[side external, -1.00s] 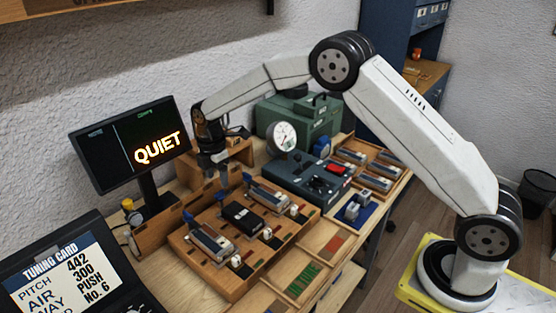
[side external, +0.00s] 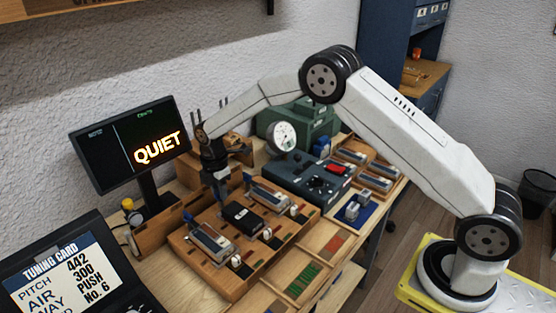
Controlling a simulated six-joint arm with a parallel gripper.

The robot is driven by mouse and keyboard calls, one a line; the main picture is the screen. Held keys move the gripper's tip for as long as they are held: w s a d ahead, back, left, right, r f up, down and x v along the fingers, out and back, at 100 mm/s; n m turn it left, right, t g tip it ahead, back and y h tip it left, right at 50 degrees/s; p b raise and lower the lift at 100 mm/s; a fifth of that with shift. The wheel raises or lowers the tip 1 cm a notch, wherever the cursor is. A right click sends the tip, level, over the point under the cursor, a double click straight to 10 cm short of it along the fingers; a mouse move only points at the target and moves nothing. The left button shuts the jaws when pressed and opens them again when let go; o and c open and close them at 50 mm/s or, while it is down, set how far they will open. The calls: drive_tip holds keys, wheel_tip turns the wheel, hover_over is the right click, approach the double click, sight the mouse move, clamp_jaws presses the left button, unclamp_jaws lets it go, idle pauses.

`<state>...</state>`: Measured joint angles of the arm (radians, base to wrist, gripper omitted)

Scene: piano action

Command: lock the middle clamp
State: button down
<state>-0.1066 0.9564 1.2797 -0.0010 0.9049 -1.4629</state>
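The wooden action block (side external: 206,277) carries three stations in a row. A black piece (side external: 243,217) sits in the middle station, between two grey-topped pieces (side external: 212,242) and (side external: 270,196). Blue clamp levers show at the back of the left station (side external: 189,218) and the right station (side external: 247,178). My gripper (side external: 221,188) points down at the back of the middle station, where the middle clamp is mostly hidden behind it. The fingers are too small and dark to tell whether they are open or touch the clamp.
A monitor (side external: 130,145) reading QUIET stands behind on the left. A teal control box (side external: 312,182) and a green case with a round gauge (side external: 283,136) stand to the right. A tuning card display (side external: 55,270) is at front left. Trays (side external: 318,238) lie along the front.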

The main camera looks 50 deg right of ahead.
drive_tip(key=shift+m, duration=0.3)
drive_tip(key=m, duration=0.8)
drive_tip(key=shift+m, duration=0.3)
drive_tip(key=m, duration=0.4)
drive_tip(key=shift+m, duration=0.3)
drive_tip(key=m, duration=0.4)
idle(0.4)
drive_tip(key=shift+c, duration=2)
unclamp_jaws()
drive_tip(key=shift+r, duration=0.1)
